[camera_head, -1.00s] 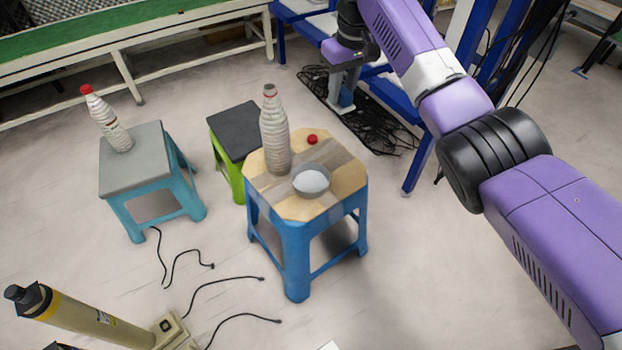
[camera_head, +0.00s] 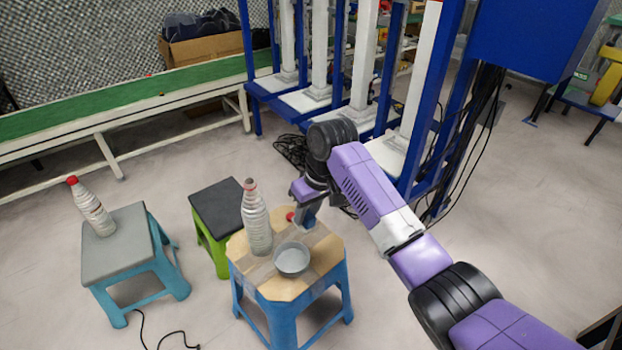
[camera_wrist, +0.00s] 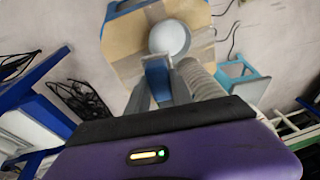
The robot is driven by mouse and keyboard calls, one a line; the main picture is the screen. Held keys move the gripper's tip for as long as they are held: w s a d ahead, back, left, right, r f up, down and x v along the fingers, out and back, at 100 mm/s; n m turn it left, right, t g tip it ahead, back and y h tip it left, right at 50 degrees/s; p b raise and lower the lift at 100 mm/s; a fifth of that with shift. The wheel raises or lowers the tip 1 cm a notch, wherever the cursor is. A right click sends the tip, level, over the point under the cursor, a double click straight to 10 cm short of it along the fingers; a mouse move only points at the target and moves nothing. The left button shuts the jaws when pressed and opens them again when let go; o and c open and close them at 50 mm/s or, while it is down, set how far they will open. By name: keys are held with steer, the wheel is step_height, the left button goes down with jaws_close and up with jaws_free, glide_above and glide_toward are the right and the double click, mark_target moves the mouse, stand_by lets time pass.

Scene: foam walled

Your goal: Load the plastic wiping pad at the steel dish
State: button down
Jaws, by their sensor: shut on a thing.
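The steel dish (camera_head: 292,262) is a round grey bowl on the wood-topped blue stool (camera_head: 265,292). It also shows at the top of the wrist view (camera_wrist: 170,37). My gripper (camera_head: 306,207) is over the far right part of that stool, behind the dish. In the wrist view my gripper (camera_wrist: 159,88) is shut on a blue block-like thing, which I take as the plastic wiping pad (camera_wrist: 155,68). The pad is seen mostly end-on and looks just short of the dish in that view. Whether it touches the stool cannot be told.
A tall ribbed bottle (camera_head: 257,222) stands close left of the dish. A small red thing (camera_head: 291,216) lies behind, near my gripper. A grey-topped stool (camera_head: 118,250) bears a red-capped bottle (camera_head: 91,206). A dark-topped green stool (camera_head: 216,208) stands between. Blue racks (camera_head: 375,125) stand behind.

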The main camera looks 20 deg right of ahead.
steer(key=a+f, duration=0.1)
steer(key=f, duration=0.2)
steer(key=s+a+f+y, duration=0.1)
steer(key=f, duration=0.2)
steer(key=a+f+y+b, duration=0.1)
steer(key=f, duration=0.2)
steer(key=shift+s+a, duration=0.25)
steer(key=shift+a, duration=0.05)
steer(key=shift+f+b, duration=0.9)
steer(key=shift+f, duration=0.7)
step_height(320, 180, up, 7)
steer(key=p, duration=0.6)
steer(key=shift+f+p, duration=0.2)
steer(key=shift+p, duration=0.15)
stand_by(1.4)
step_height(320, 180, up, 4)
steer(key=p, duration=0.4)
